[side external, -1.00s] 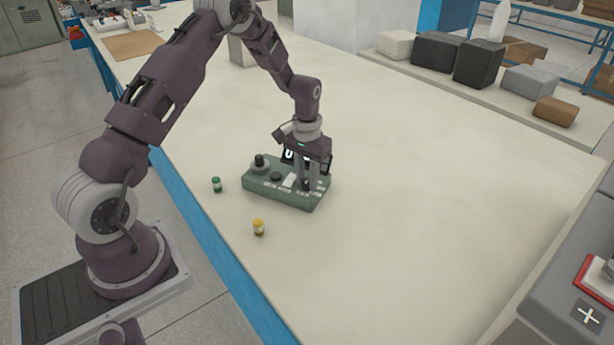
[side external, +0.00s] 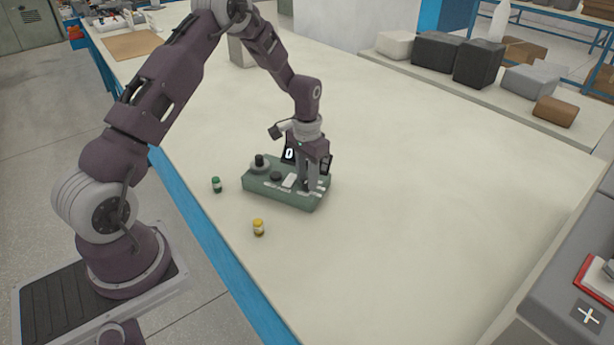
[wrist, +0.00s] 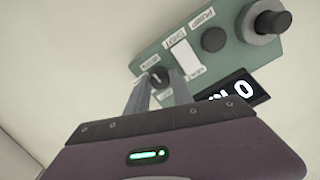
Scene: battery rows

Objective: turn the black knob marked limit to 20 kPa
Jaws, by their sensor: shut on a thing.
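A green control box (side external: 278,195) stands on the table in the side view; its panel (wrist: 208,68) also shows in the wrist view. My gripper (side external: 311,188) points down at the box's right end, its fingers (wrist: 160,88) around a small black knob (wrist: 157,76). The gripper is shut on this knob, which has a pale pointer mark. The fingers hide part of the knob and labels. A dark display (side external: 290,154) behind the panel shows 0; it is partly covered in the wrist view (wrist: 241,90).
The panel also bears a large black knob on a grey base (wrist: 266,22), a black round button (wrist: 213,39) and a white plate (wrist: 181,55). A green-capped jar (side external: 216,185) and a yellow-capped jar (side external: 258,228) stand in front. The table to the right is clear.

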